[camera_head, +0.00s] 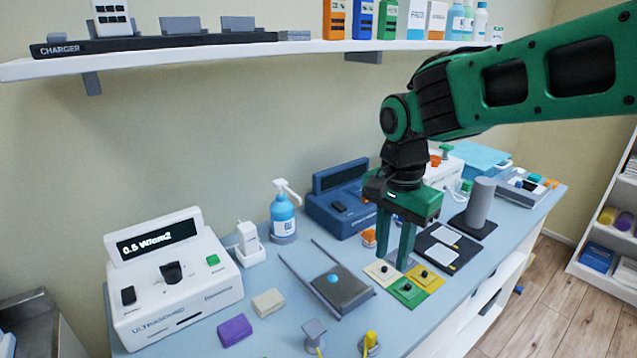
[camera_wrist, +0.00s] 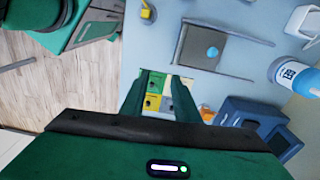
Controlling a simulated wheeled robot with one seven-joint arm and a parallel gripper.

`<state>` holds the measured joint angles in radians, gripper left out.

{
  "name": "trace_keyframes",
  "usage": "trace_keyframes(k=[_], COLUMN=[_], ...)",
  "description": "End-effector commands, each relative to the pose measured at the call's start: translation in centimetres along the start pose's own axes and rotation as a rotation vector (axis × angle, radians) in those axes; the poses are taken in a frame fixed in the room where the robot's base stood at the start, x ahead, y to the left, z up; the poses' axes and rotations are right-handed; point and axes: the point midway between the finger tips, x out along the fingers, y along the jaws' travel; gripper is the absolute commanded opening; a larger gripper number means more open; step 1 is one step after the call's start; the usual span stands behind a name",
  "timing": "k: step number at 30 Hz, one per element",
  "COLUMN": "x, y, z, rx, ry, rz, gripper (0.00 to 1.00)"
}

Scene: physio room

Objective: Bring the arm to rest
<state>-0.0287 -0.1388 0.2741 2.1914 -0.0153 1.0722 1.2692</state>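My green arm reaches in from the upper right in the head view and bends down over the blue table (camera_head: 260,335). My gripper (camera_head: 393,260) points downward above the table, fingers apart with a visible gap. In the wrist view my gripper (camera_wrist: 161,84) has nothing between its fingers. Small coloured cards lie below the fingertips: a green card (camera_head: 408,293), a yellow card (camera_head: 427,279) and a cream card (camera_head: 381,272). The exact height of the fingertips above them is hard to tell.
Close around stand a grey cylinder (camera_head: 480,198), a blue device (camera_head: 338,205), a pump bottle (camera_head: 283,215), a grey plate between two rails (camera_head: 341,288) and a white ultrasound unit (camera_head: 175,285). A wall shelf (camera_head: 200,52) with boxes and bottles runs behind the arm.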

Motion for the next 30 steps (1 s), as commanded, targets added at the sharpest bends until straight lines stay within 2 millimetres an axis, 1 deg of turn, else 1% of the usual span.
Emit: trace_keyframes(k=[1, 2, 3, 5, 6, 8, 9, 10, 12, 15, 18, 21, 24, 30], x=[0.1, 0.1, 0.3, 0.6, 0.8, 1.1, 1.5, 1.7, 2.4, 3.3, 4.0, 4.4, 4.6, 4.6], y=[2.1, 3.5, 5.5, 8.5, 10.5, 13.5, 15.6, 17.0, 20.2, 23.9, 26.3, 27.5, 27.9, 27.9], z=[-1.8, -2.8, -4.1, -5.8, -6.7, -7.7, -8.2, -8.5, -8.8, -8.6, -8.2, -7.8, -7.6, -7.6], rx=[-0.012, -0.029, -0.051, -0.089, -0.114, -0.154, -0.18, -0.2, -0.245, -0.305, -0.351, -0.383, -0.397, -0.399], ry=[0.01, 0.014, 0.019, 0.022, 0.022, 0.019, 0.015, 0.011, 0.001, -0.013, -0.025, -0.031, -0.034, -0.034], rz=[0.003, 0.005, 0.01, 0.014, 0.017, 0.02, 0.02, 0.02, 0.015, 0.005, -0.007, -0.015, -0.018, -0.018], gripper=[0.28, 0.28, 0.28, 0.28, 0.28, 0.28, 0.28, 0.28, 0.28, 0.28, 0.28, 0.28, 0.28, 0.28])
